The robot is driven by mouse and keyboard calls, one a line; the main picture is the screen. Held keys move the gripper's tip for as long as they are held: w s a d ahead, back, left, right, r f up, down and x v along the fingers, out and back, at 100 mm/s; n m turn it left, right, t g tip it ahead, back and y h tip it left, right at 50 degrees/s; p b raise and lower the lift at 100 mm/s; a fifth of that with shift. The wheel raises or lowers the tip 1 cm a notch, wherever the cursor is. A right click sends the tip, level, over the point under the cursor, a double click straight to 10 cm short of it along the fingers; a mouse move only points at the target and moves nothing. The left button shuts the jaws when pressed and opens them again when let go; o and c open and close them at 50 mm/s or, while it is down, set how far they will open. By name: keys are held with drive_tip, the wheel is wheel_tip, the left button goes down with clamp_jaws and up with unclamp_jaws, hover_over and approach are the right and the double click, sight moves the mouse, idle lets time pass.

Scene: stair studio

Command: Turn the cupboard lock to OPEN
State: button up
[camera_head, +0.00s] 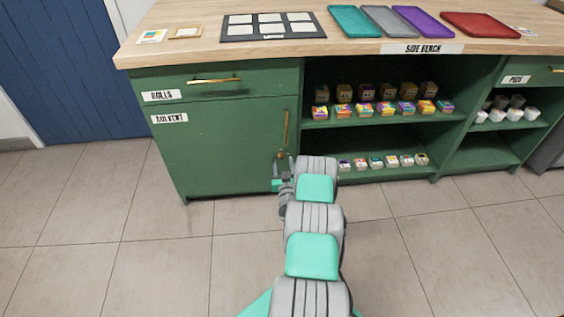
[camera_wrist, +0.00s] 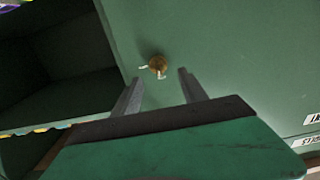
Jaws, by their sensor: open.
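The cupboard door (camera_head: 225,150) is green, labelled SOLVENT, and looks closed, with a vertical brass handle (camera_head: 287,127) near its right edge. The lock (camera_wrist: 157,64) is a round brass knob with small pale marks beside it in the wrist view. It also shows as a small brass spot (camera_head: 282,155) below the handle in the head view. My gripper (camera_wrist: 157,86) is open, its two grey fingers on either side below the lock in the wrist view, with nothing between them. I cannot tell whether the fingers touch the door. The lettering at the lock is too small to read.
Open shelves (camera_head: 385,122) with several small boxes lie right of the door. A drawer (camera_head: 215,82) labelled ROLLS sits above it. The wooden bench top (camera_head: 200,50) holds several coloured trays and a dark mat. The tiled floor (camera_head: 100,230) left of my arm is clear.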

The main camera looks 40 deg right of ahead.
sight(282, 156)
drive_tip(key=shift+b+x, duration=0.3)
drive_tip(key=shift+x, duration=1.25)
clamp_jaws()
